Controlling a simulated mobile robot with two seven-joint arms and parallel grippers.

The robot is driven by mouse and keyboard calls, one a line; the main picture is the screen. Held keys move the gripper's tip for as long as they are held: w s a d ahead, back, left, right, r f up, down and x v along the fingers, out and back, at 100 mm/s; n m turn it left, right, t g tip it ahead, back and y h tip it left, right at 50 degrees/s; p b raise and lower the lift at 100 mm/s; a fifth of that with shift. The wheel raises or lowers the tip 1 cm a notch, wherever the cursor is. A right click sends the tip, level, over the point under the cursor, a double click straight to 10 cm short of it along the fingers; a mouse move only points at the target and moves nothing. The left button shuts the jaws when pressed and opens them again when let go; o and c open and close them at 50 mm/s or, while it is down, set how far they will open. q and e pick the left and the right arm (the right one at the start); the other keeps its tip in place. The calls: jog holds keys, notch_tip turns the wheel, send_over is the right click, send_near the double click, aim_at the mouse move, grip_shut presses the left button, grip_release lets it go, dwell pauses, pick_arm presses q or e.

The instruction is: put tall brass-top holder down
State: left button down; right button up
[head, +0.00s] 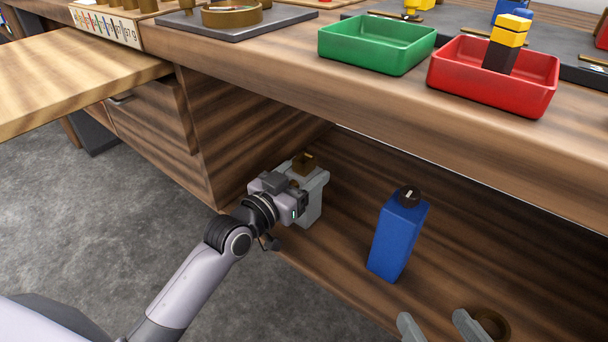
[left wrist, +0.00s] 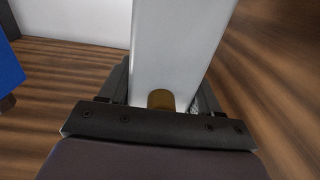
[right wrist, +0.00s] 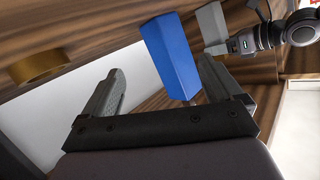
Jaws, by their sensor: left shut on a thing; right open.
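The tall holder (head: 313,209) is a light grey block with a brass top (head: 305,163). It is upright in the lower bay under the counter, at the bay's left end. My left gripper (head: 296,187) is shut on it from the front left and hides part of it. In the left wrist view the grey holder (left wrist: 180,45) fills the space between the fingers, with a small brass piece (left wrist: 161,99) near the palm. I cannot tell whether its base touches the shelf. My right gripper (head: 440,325) is open and empty at the bottom edge; its spread fingers show in the right wrist view (right wrist: 160,85).
A blue bottle-like block (head: 398,238) with a dark cap stands on the wooden shelf (head: 345,255), right of the holder. A brass ring (head: 490,323) lies near my right gripper. The counter above carries a green tray (head: 375,58) and a red tray (head: 480,92).

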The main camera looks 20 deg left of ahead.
pick_arm(q)
jog(key=shift+c, duration=1.1)
grip_release()
jog(key=shift+f, duration=0.1)
